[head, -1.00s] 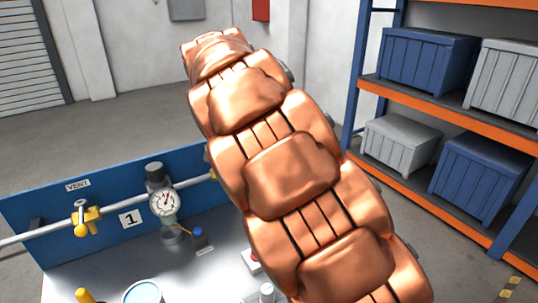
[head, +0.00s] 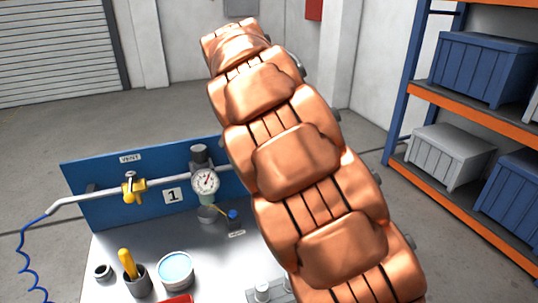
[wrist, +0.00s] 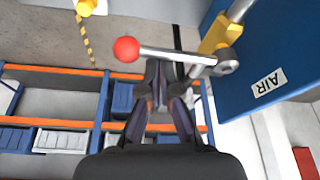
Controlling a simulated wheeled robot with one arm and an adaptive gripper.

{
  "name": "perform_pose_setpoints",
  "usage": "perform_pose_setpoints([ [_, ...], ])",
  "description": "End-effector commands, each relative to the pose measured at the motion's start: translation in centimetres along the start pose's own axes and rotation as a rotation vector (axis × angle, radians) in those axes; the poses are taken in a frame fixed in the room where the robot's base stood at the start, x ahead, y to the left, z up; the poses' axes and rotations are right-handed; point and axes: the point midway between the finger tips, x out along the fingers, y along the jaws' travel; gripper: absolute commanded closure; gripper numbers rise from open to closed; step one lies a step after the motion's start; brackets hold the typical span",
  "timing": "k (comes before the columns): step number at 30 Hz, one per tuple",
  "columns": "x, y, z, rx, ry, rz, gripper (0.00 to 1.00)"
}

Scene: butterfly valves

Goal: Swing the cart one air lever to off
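The air lever (wrist: 180,56) is a silver bar with a red ball knob, seen in the wrist view. It runs roughly crosswise in the picture from the knob to a pivot on a brass valve (wrist: 219,36), near the AIR label (wrist: 267,83) on the blue panel. My gripper (wrist: 166,72) has its fingertips at the middle of this bar. I cannot tell whether they touch it or how far apart they are. In the head view, cart one shows its blue panel (head: 102,211) marked 1. My copper-coloured arm hides the panel's right part and the gripper there.
The cart carries a yellow-handled vent valve (head: 129,188), a gauge (head: 205,182), a cup with a yellow handle (head: 137,279) and a tin (head: 175,271). A blue hose (head: 24,255) hangs at left. Orange-and-blue shelving (head: 463,103) with crates stands at right. Floor behind is clear.

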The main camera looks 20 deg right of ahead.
Motion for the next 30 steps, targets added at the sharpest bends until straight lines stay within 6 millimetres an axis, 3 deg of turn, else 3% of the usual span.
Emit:
perform_pose_setpoints([
  [19, -0.4, -0.1, 0.1, 0.000, -0.003, -0.002, 1.00],
  [26, -2.8, -0.3, -0.1, 0.000, -0.002, -0.003, 1.00],
  [30, -5.4, -0.5, -0.2, 0.000, 0.000, -0.005, 1.00],
])
